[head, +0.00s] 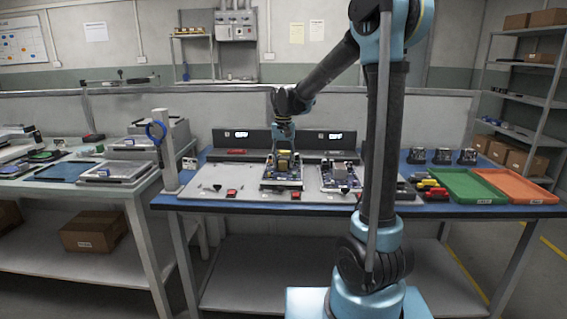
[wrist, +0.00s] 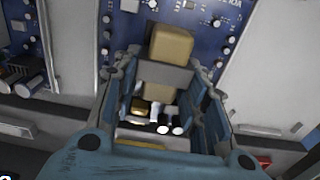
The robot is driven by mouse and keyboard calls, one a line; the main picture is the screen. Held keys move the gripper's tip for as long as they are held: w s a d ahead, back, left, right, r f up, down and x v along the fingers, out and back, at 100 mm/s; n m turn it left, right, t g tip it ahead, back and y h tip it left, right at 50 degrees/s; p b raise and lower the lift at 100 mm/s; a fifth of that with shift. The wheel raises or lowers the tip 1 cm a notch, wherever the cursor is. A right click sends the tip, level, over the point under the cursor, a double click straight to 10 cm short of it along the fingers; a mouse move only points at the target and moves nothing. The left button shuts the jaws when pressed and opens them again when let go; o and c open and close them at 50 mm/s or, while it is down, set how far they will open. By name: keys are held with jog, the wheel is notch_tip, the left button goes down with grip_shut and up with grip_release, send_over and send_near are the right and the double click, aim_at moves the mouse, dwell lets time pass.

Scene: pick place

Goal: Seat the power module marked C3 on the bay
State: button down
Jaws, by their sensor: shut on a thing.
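My gripper (head: 284,140) points down over the left circuit board (head: 281,184) on the bench. In the wrist view its two blue fingers (wrist: 165,105) are shut on a module with a grey and tan body (wrist: 160,92). No C3 mark can be read, and the fingers hide much of the module. A tan block (wrist: 172,44) shows just beyond the fingertips over the blue board (wrist: 205,22). I cannot tell whether the held module touches the board or hangs above it. A second board (head: 340,178) lies to the right.
Two dark display units reading OFF stand behind the boards. Several dark modules (head: 442,156) stand at the back right, behind a green tray (head: 470,184) and an orange tray (head: 518,186). Red buttons (head: 232,193) sit along the front. A post (head: 165,150) rises at the left.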

jog(key=shift+f, duration=1.05)
dwell(1.4)
jog(key=c, duration=0.9)
grip_release()
jog(key=c, duration=0.3)
jog(key=shift+c, duration=0.2)
jog(key=shift+r, duration=3.5)
